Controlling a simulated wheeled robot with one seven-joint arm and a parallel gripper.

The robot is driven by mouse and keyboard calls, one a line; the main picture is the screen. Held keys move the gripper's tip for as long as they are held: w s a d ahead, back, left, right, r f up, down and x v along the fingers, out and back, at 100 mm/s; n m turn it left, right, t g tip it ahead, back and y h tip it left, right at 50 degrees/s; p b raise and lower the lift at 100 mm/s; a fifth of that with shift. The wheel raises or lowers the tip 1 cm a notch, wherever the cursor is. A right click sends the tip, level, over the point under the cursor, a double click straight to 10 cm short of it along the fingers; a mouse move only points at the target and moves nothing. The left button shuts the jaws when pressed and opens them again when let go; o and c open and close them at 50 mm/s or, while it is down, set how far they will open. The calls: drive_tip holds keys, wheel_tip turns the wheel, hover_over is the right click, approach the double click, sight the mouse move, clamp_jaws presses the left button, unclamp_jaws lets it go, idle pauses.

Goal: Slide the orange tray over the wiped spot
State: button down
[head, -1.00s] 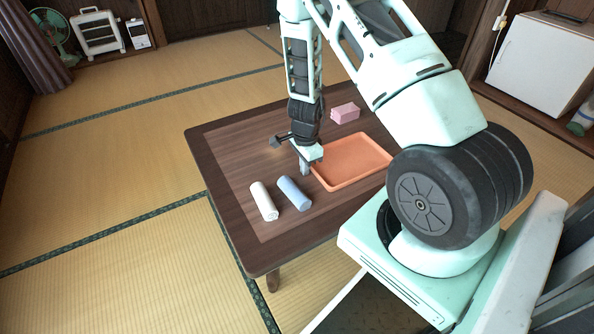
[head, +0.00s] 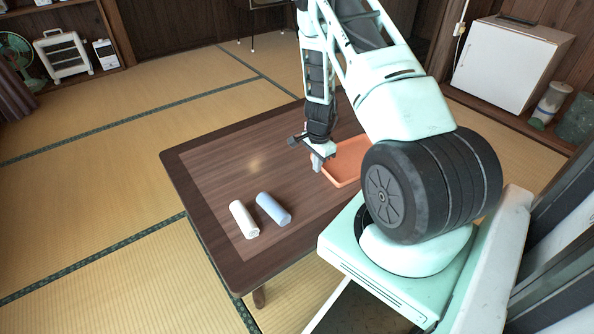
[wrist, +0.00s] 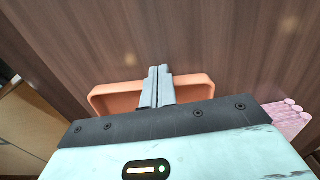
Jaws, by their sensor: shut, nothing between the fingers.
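The orange tray (head: 345,165) lies on the dark wooden table, partly hidden behind my arm in the head view. In the wrist view its rim (wrist: 205,90) shows on both sides of the fingers. My gripper (head: 318,164) is shut and empty, pointing down beside the tray's left edge. In the wrist view the fingertips (wrist: 160,72) reach past the tray's rim; I cannot tell whether they touch it. A pale spot (head: 254,163) shows on the bare tabletop left of the gripper, apart from the tray; it may be the wiped spot.
A white roll (head: 244,219) and a blue roll (head: 273,209) lie on the table's near left part. A pink block (wrist: 290,118) shows at the right in the wrist view. The tabletop (head: 210,165) around the pale spot is clear.

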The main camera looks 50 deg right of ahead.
sight(350, 153)
drive_tip(key=s+d, duration=0.1)
drive_tip(key=d, duration=0.4)
drive_tip(key=s+d+p, duration=0.1)
drive_tip(key=d, duration=0.4)
drive_tip(key=s+d, duration=0.1)
drive_tip(key=d, duration=0.4)
drive_tip(key=shift+s+p, duration=0.3)
drive_tip(key=shift+s, duration=0.1)
drive_tip(key=shift+a, duration=0.15)
